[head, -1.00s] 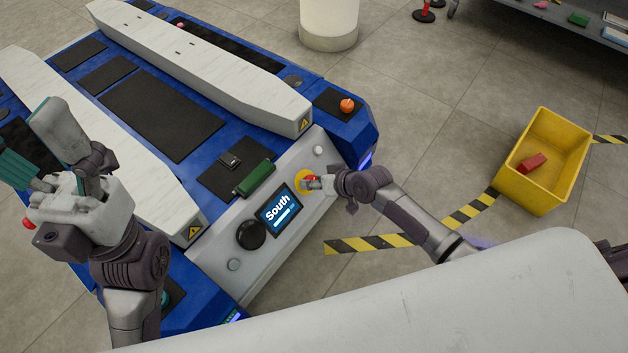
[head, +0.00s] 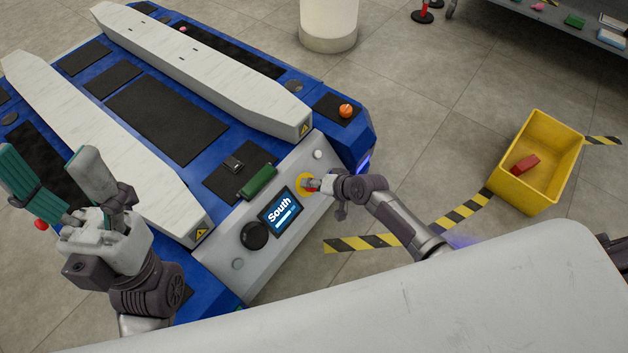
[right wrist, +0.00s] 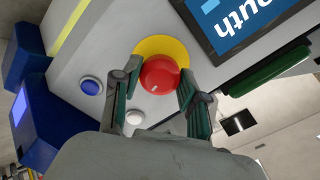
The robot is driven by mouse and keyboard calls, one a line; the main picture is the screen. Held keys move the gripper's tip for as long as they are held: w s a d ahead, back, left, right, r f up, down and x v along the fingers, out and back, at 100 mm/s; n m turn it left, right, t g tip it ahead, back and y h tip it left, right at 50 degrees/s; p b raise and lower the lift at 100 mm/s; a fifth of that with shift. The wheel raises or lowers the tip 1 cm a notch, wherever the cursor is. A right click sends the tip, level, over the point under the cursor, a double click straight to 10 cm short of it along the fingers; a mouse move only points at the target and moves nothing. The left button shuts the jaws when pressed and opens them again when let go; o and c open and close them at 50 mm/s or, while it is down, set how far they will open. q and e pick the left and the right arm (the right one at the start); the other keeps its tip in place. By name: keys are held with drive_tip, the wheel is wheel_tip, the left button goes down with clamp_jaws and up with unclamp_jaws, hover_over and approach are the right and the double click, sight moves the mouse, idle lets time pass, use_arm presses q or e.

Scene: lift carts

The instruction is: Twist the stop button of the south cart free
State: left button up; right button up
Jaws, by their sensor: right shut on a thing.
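The south cart (head: 232,283) is blue with a grey front panel, and its screen (head: 280,213) reads "South". The red stop button (right wrist: 160,75) sits on a yellow disc (right wrist: 160,47) in that panel, right of the screen in the head view. My right gripper (right wrist: 156,88) is shut on the stop button, one finger on each side. In the head view my right gripper (head: 312,184) hides most of the button. My left gripper (head: 62,172) is raised over the cart's left side, its fingers spread and empty.
The panel also has a black knob (head: 254,235) and a green handle (head: 259,182). An orange knob (head: 345,111) is on the cart's corner. A yellow bin (head: 542,160) with a red block (head: 525,163) stands on the floor at right, beside striped tape (head: 465,215).

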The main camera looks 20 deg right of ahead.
drive_tip(key=shift+m+p, duration=0.5)
drive_tip(key=shift+m, duration=0.3)
drive_tip(key=shift+s+d+r, duration=0.1)
drive_tip(key=shift+r, duration=0.05)
drive_tip(key=o, duration=1.2)
drive_tip(key=v, duration=1.2)
